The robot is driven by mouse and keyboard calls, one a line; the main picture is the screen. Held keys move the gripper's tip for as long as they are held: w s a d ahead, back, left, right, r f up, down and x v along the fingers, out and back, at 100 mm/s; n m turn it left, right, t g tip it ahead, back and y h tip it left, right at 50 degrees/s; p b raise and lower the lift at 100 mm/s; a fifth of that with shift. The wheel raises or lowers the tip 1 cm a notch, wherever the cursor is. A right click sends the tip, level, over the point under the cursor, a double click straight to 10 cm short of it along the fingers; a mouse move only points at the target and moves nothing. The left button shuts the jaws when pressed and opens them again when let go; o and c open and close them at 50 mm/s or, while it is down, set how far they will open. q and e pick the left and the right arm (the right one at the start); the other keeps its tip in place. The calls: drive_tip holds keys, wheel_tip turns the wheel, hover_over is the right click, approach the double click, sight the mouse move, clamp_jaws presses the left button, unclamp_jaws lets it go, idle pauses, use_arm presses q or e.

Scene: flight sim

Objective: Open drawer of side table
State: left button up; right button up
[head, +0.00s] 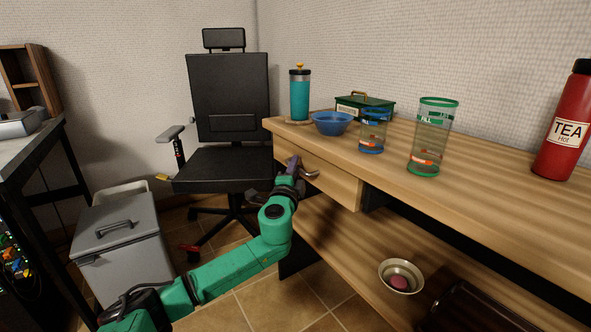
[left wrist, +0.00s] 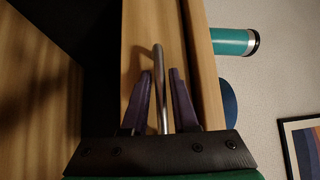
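The wooden side table (head: 480,200) stands at the right, with its drawer (head: 343,189) under the top at the left end. The drawer looks shut. Its metal handle (head: 312,175) is partly behind my left gripper (head: 300,168). In the left wrist view, the handle (left wrist: 160,85) is a curved bar between the two purple fingers of my left gripper (left wrist: 160,90). The fingers are apart, with a gap on each side of the bar, around it but not closed on it. My right gripper is not in view.
On the tabletop stand a teal tumbler (head: 300,95), blue bowl (head: 332,123), green box (head: 365,107), two clear cups (head: 433,137) and a red tea flask (head: 567,122). A metal bowl (head: 401,276) sits on the lower shelf. An office chair (head: 229,125) stands behind my left arm.

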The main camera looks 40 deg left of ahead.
use_arm(q)
clamp_jaws()
idle(1.4)
